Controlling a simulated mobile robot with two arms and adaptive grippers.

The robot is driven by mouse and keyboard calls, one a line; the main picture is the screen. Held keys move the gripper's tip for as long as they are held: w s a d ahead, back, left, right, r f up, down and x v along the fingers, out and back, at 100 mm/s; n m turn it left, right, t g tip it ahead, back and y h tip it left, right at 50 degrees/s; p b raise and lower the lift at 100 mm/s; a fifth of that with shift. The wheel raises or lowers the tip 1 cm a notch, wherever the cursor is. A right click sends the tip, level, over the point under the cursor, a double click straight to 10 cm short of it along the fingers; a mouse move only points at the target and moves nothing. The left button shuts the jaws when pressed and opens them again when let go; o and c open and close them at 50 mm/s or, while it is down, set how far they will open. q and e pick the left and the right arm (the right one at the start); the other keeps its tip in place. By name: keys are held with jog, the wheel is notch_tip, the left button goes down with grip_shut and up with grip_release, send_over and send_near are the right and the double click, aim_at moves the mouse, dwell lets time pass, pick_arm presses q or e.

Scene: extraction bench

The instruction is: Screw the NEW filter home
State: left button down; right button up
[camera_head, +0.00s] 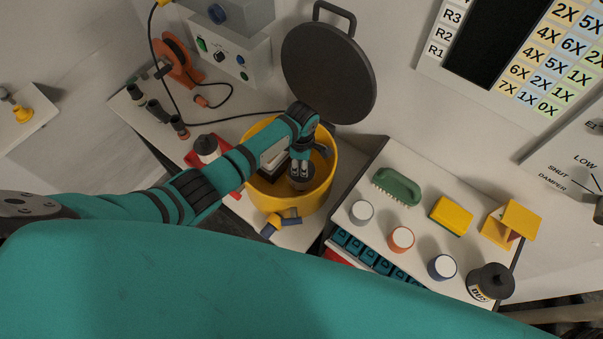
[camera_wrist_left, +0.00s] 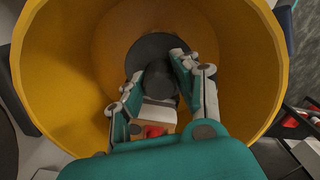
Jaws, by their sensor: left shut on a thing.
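A yellow drum (camera_head: 327,175) stands open in the head view, its dark round lid (camera_head: 328,75) tilted up behind it. My left gripper (camera_head: 300,170) reaches down inside the drum. It is shut on a dark knob on a round dark piece (camera_head: 302,184), which looks like the filter's top; no label shows. In the left wrist view my left gripper (camera_wrist_left: 160,85) has its fingers on both sides of the dark knob, low in the yellow drum (camera_wrist_left: 75,90). The threads and seat are hidden. My right gripper is not in view.
The right bench holds a green brush (camera_head: 397,187), yellow sponge (camera_head: 451,215), yellow stand (camera_head: 511,222), several white-lidded pots and a black canister (camera_head: 490,281). A cable crosses behind the drum.

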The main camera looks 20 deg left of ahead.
pick_arm(q)
jog(key=m, duration=1.6)
jog(key=shift+m, duration=0.3)
jog(key=m, duration=1.1)
jog(key=shift+f, duration=0.1)
